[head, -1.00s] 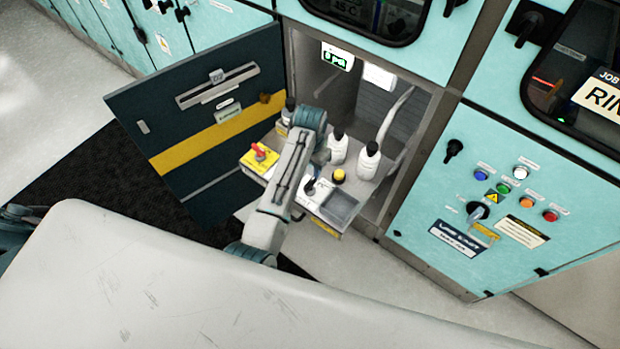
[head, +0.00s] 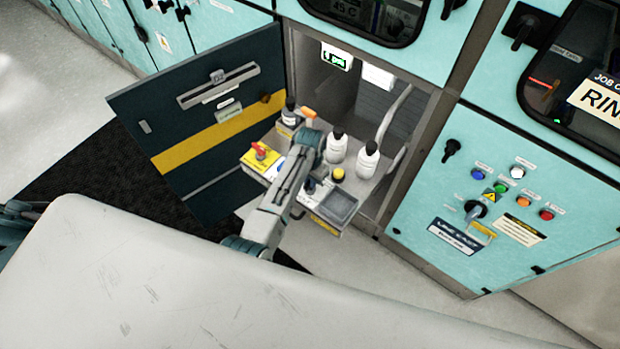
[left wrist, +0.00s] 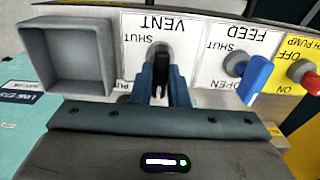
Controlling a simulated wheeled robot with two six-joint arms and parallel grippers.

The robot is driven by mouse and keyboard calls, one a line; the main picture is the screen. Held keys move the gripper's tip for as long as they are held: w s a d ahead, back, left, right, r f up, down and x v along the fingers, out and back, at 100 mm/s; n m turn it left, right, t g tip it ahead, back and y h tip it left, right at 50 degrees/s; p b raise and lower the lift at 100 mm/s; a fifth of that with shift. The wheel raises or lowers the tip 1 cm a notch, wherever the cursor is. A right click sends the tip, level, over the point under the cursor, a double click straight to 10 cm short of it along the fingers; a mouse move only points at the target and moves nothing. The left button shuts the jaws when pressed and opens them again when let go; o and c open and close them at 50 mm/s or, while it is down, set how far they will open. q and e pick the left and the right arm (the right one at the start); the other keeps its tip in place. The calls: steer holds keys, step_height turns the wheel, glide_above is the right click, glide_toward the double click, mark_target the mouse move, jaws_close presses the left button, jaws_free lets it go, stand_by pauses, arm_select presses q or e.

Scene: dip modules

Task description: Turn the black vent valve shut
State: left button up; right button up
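The black vent valve (left wrist: 160,90) is in the left wrist view, on a white plate lettered VENT and SHUT, upside down there. Its handle points toward the bottom of that view. My left gripper (left wrist: 161,72) has its blue fingers close on both sides of the handle and looks shut on it. The gripper hides the lower part of the plate. In the head view my left gripper (head: 307,181) is low over the shelf panel, and my arm mostly hides the valve. My right gripper is not in view.
Beside the vent are a blue FEED valve (left wrist: 254,78), a red pump switch (left wrist: 311,80) on yellow and a grey open tray (left wrist: 70,60). White bottles (head: 337,148) stand behind my wrist. The open cabinet door (head: 205,120) is at the left.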

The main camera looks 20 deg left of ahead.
arm_select(q)
jaws_close()
steer(key=m+p, duration=0.3)
steer(key=shift+r, duration=0.2)
steer(key=m+p, duration=0.1)
steer(key=m, duration=0.2)
steer(key=shift+f+m, duration=0.1)
steer(key=shift+m, duration=0.3)
steer(key=m, duration=0.4)
steer(key=shift+f+m+p, duration=0.1)
steer(key=shift+m+p, duration=0.2)
steer(key=m, duration=0.4)
steer(key=shift+m, duration=1.2)
